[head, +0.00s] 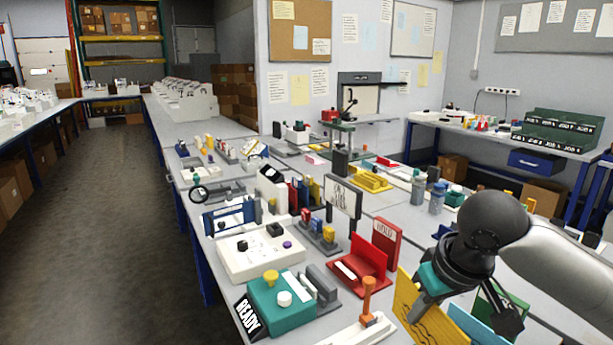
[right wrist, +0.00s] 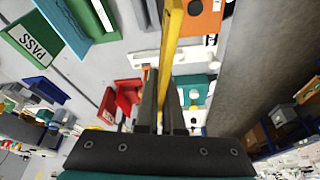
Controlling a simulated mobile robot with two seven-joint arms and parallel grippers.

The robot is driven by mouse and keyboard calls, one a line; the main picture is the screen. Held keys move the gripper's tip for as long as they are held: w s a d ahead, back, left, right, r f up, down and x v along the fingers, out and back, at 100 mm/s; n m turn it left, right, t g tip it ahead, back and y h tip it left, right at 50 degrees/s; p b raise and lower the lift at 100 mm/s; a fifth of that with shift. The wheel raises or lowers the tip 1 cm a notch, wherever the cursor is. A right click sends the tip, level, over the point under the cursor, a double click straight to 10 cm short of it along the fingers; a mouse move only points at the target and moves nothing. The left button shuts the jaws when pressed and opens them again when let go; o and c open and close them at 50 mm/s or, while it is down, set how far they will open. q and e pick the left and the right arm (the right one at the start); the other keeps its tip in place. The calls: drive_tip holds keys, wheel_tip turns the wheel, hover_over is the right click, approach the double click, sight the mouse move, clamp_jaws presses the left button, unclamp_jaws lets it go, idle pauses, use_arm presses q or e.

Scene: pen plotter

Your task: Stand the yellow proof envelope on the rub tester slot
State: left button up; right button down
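The yellow proof envelope (head: 424,316) has black marks on its face and shows at the lower right of the head view, partly cut off by the bottom edge. In the right wrist view the envelope (right wrist: 172,38) is seen edge-on as a narrow yellow strip between the two fingers. My right gripper (right wrist: 164,105) is shut on it; in the head view the gripper (head: 422,305) is above the near right part of the bench. My left gripper is not in view. I cannot tell for sure which fixture is the rub tester slot.
A white base with an orange post (head: 367,300) stands just left of the envelope. Beyond it is a red holder with a HOLD sign (head: 386,241). A teal READY box (head: 282,300) is further left. A green PASS sign (right wrist: 33,38) and light blue holder show in the wrist view.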

drive_tip(key=shift+s+a+r+m+t+h, duration=0.2)
drive_tip(key=shift+s+a+m+h, duration=0.1)
drive_tip(key=shift+s+a+m, duration=0.45)
drive_tip(key=shift+s+a+r+m+t+h, duration=0.1)
drive_tip(key=shift+s+a+r+m+h, duration=0.15)
drive_tip(key=shift+s+a+m, duration=0.45)
drive_tip(key=shift+d, duration=0.4)
